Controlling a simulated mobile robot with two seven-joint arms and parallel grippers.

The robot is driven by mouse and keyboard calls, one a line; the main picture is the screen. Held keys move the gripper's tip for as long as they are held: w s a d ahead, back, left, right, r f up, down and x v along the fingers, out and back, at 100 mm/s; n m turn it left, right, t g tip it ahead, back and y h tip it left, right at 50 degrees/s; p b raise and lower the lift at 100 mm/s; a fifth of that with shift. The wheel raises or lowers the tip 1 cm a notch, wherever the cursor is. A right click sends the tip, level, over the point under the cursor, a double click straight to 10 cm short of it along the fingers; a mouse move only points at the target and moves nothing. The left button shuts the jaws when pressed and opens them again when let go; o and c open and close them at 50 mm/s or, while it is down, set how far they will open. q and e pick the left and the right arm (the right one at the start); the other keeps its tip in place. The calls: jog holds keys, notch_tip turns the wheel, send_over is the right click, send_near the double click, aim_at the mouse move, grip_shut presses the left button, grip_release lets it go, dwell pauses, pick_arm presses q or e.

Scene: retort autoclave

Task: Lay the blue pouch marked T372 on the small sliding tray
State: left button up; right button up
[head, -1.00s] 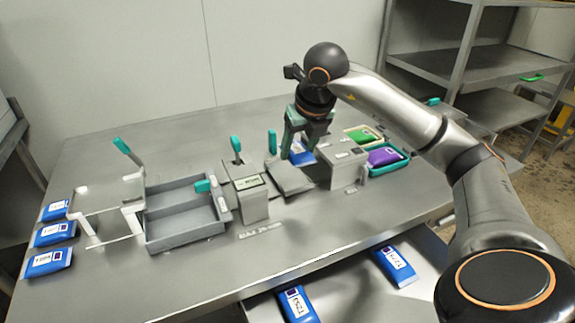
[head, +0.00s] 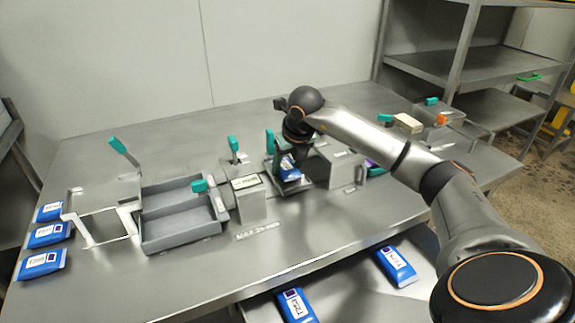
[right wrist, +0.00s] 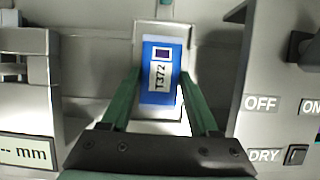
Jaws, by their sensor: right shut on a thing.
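The blue pouch marked T372 (right wrist: 159,82) lies label-up between the two green fingers of my right gripper (right wrist: 160,95), which is shut on it. The pouch is over the small sliding tray (right wrist: 159,29), a pale metal plate whose far end and edges show around it. In the head view my right gripper (head: 287,163) points down at the tray (head: 291,188), with a bit of the blue pouch (head: 290,176) visible. I cannot tell whether the pouch touches the tray. My left gripper is not in view.
A grey box with an mm display (head: 250,203) stands left of the tray, and a switch box marked OFF and DRY (right wrist: 268,110) stands close on the right. A grey two-compartment bin (head: 180,236) is further left. Several other blue pouches (head: 42,264) lie at the left edge.

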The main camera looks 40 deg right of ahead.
jog(key=o, duration=1.4)
jog(key=shift+f, duration=0.1)
jog(key=shift+c, duration=0.2)
jog(key=shift+r, duration=0.3)
jog(key=p+v, duration=0.1)
jog(key=v, duration=1)
jog(key=shift+r+p, duration=0.35)
jog(key=shift+s, duration=0.15)
